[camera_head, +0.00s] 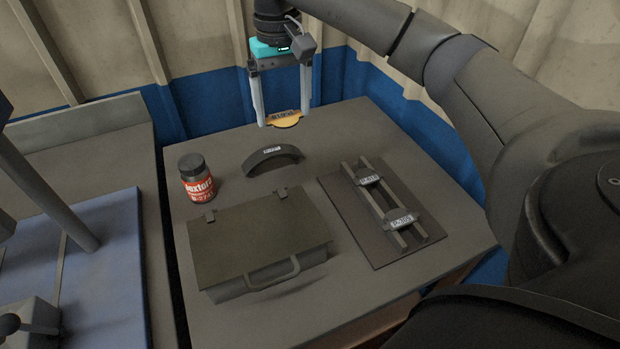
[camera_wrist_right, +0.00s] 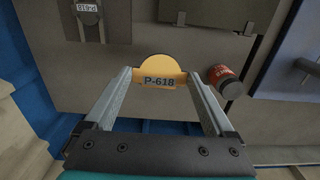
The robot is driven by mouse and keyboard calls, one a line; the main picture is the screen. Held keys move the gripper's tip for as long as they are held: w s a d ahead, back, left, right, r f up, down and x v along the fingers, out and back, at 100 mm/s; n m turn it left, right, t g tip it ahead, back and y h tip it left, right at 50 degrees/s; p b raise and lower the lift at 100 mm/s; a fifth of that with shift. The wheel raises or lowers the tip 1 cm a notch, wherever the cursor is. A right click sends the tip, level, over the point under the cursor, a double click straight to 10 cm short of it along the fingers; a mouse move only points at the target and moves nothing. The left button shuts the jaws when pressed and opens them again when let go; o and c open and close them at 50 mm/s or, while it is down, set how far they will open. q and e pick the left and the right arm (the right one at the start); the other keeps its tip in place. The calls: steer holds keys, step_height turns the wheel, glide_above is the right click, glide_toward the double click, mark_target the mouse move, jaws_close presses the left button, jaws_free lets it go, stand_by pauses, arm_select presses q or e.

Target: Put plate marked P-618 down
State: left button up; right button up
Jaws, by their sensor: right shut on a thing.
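The plate marked P-618 (camera_wrist_right: 160,80) is yellow-orange with a rounded edge, and its label reads clearly in the right wrist view. In the head view the plate (camera_head: 285,121) hangs between the fingertips of my right gripper (camera_head: 282,116), at the far side of the table. My right gripper (camera_wrist_right: 162,82) is shut on the plate. A rack of two rails on a dark board (camera_head: 352,216) stands at the right of the table. It bears a piece labelled P-618 (camera_head: 369,181) and another piece, apparently labelled P-309 (camera_head: 402,221). My left gripper does not show.
A curved brake shoe (camera_head: 272,160) with a label lies on the table (camera_head: 230,147) just nearer than the plate. A red jar (camera_head: 197,180) stands at the left, and a closed case (camera_head: 257,237) with a handle lies in front. A blue mat (camera_head: 100,260) lies farther left.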

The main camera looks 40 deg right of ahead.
steer(key=b, duration=0.2)
glide_toward(289, 186)
steer(key=shift+s+a+f, duration=0.25)
steer(key=shift+s+f, duration=0.15)
steer(key=shift+s, duration=0.1)
steer(key=shift+s+a+f, duration=0.25)
steer(key=shift+s+f, duration=0.15)
steer(key=shift+s, duration=0.05)
steer(key=shift+f, duration=2.6)
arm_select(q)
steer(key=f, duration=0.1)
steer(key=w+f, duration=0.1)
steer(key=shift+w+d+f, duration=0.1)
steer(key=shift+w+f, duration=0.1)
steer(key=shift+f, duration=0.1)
arm_select(e)
steer(key=shift+f+b, duration=0.35)
steer(key=shift+b, duration=0.3)
steer(key=o, duration=1.2)
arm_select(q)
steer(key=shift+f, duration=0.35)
arm_select(e)
steer(key=shift+o, duration=0.3)
steer(key=shift+s, duration=0.1)
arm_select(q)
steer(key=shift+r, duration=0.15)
